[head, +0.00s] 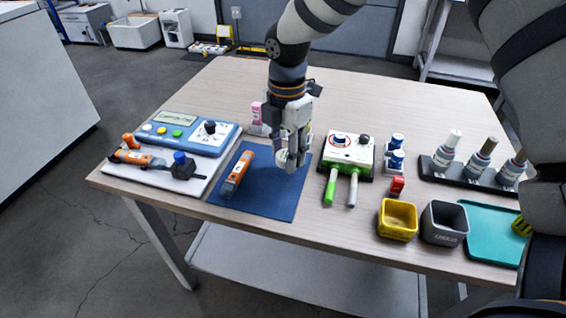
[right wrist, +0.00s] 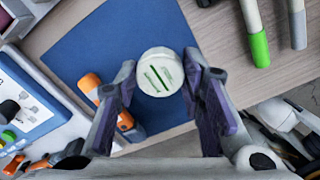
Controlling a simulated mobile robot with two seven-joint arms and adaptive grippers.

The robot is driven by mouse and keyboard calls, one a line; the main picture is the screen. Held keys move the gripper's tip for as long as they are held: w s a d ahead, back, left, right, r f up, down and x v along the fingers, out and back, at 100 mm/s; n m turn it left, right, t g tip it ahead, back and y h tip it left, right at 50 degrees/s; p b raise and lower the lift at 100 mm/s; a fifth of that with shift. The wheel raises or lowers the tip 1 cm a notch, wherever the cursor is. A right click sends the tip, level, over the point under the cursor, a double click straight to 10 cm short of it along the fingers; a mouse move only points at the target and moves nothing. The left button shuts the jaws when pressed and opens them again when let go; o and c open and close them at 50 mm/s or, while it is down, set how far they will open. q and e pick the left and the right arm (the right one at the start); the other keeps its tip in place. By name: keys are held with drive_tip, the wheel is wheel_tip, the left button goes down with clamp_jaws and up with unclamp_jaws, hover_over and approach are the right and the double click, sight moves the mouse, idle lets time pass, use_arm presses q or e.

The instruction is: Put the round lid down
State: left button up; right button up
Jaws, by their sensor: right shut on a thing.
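The round lid (right wrist: 160,72) is white with green stripes on top. In the right wrist view it sits between the two fingertips of my right gripper (right wrist: 161,90), which is shut on it. In the head view the right gripper (head: 293,160) points down over the upper right part of the blue mat (head: 265,200). The lid's exact height above the mat is hard to tell. My left gripper is not in view.
An orange tool (head: 236,174) lies on the mat's left side. A blue-and-white panel (head: 190,133) stands left. A white box (head: 347,152) with green and grey handles is right. Yellow (head: 398,219) and grey (head: 445,223) bins stand farther right. The mat's front right is clear.

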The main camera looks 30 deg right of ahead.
sight(286, 174)
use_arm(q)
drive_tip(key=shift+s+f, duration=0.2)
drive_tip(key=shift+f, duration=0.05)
use_arm(e)
drive_tip(key=shift+f, duration=1.55)
drive_tip(key=shift+f, duration=0.2)
drive_tip(key=o, duration=0.9)
drive_tip(key=shift+c, duration=0.2)
drive_tip(key=shift+r, duration=0.1)
wheel_tip(286, 174, up, 12)
drive_tip(key=shift+r+p, duration=0.1)
drive_tip(key=shift+p, duration=0.45)
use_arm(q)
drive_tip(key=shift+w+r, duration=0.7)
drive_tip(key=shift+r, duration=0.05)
